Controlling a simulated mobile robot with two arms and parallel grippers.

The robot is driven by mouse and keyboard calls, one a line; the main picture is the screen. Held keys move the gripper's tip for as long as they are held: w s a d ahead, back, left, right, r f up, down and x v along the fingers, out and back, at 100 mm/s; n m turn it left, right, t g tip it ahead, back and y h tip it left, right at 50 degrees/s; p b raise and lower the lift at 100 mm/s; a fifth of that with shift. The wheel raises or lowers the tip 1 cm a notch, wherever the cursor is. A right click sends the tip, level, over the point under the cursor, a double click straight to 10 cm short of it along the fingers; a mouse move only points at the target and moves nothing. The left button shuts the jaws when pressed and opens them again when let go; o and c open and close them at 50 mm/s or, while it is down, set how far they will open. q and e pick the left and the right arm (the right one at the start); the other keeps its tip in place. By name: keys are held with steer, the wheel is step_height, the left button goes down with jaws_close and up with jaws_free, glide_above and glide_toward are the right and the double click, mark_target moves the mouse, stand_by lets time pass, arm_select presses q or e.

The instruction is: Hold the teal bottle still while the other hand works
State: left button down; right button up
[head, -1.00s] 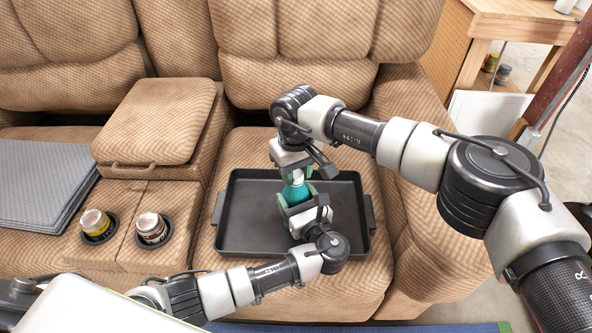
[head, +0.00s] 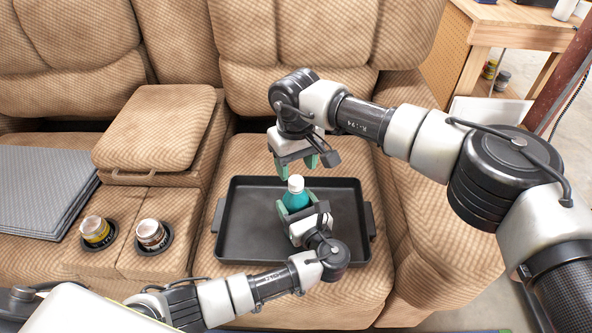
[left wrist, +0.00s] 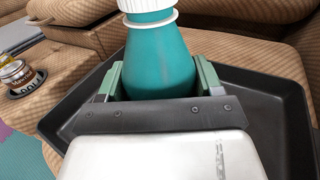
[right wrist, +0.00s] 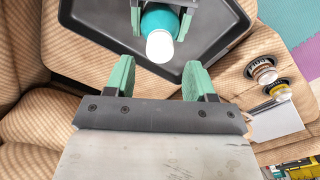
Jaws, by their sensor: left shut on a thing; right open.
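The teal bottle (head: 296,195) with a white cap (head: 296,183) stands upright over the black tray (head: 240,232). My left gripper (head: 297,208) is shut on its body from the front; the left wrist view shows the bottle (left wrist: 158,60) between the green fingers. Whether its base touches the tray is hidden. My right gripper (head: 296,169) is open and empty, above and behind the cap. In the right wrist view its fingers (right wrist: 160,78) are apart, with the capped bottle (right wrist: 160,20) beyond them. The cap is on the bottle.
The tray lies on the brown recliner seat (head: 260,155). Two jars (head: 152,234) sit in the cup holders on the left console. A grey folded mat (head: 40,185) lies at far left. A wooden bench (head: 500,30) stands at the back right. The tray floor around the bottle looks empty.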

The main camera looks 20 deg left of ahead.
mark_target(296, 180)
steer(key=m, duration=0.4)
steer(key=shift+a+r+m, duration=0.1)
steer(key=shift+r+m, duration=0.15)
steer(key=shift+m, duration=0.05)
steer(key=m, duration=0.4)
steer(key=shift+s+r, duration=0.1)
steer(key=shift+r, duration=0.05)
steer(key=m, duration=0.6)
steer(key=shift+r+m, duration=0.3)
steer(key=shift+r, duration=0.05)
steer(key=m, duration=0.4)
steer(key=shift+r, duration=0.15)
steer(key=m, duration=0.4)
steer(key=shift+r, duration=0.25)
steer(key=m, duration=0.4)
steer(key=shift+r+m, duration=0.2)
steer(key=shift+m, duration=0.2)
steer(key=m, duration=0.4)
steer(key=shift+r, duration=0.15)
steer(key=m, duration=0.5)
steer(key=shift+r, duration=0.25)
steer(key=shift+f+m, duration=0.3)
steer(key=shift+f, duration=0.15)
step_height(296, 180, down, 7)
steer(key=shift+f, duration=0.1)
